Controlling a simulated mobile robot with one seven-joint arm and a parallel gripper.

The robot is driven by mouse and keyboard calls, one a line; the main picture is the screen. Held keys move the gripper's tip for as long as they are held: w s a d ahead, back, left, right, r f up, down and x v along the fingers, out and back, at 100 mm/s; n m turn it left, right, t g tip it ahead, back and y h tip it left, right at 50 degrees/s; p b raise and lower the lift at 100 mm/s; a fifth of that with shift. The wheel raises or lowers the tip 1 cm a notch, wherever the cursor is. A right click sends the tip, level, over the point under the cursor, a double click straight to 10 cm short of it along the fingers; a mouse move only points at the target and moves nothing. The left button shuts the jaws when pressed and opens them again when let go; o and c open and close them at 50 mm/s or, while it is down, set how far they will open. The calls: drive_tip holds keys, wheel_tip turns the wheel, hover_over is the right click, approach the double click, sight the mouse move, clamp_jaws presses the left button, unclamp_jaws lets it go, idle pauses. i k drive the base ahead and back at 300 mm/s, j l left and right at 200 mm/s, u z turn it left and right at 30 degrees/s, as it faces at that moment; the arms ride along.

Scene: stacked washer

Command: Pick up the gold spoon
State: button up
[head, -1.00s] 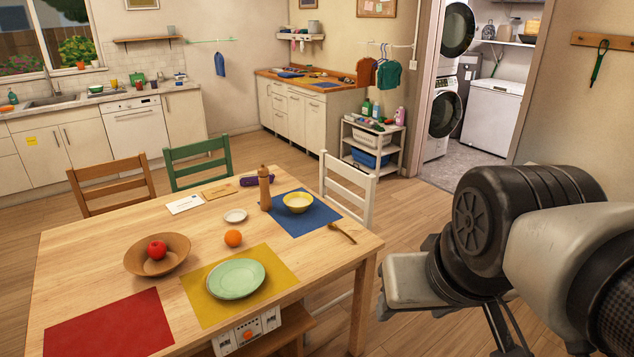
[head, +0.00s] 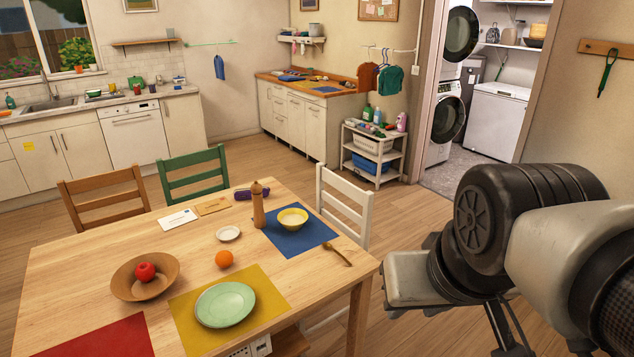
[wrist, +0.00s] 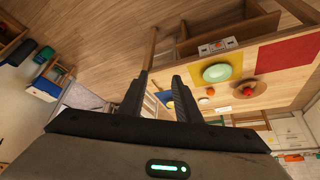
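The gold spoon (head: 337,254) lies on the bare wood of the dining table near its right edge, just right of the blue placemat (head: 292,243), in the head view. A yellow bowl (head: 292,218) stands on that placemat. My gripper (wrist: 160,77) shows in the wrist view with its two dark fingers apart and nothing between them. It is away from the spoon, off to the right of the table. I cannot make out the spoon in the wrist view.
The dining table (head: 75,262) also holds a pepper mill (head: 258,207), an orange (head: 224,259), a green plate (head: 225,304) and a wooden bowl (head: 128,286) with an apple. A white chair (head: 345,205) stands at its far right side. Floor right of the table is clear.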

sight(326, 244)
drive_tip(key=i+l, duration=0.4)
drive_tip(key=i, duration=0.2)
drive_tip(key=i+l, duration=0.4)
drive_tip(key=i, duration=0.15)
drive_tip(key=i+l, duration=0.45)
drive_tip(key=i, duration=0.15)
drive_tip(key=j+u, duration=0.05)
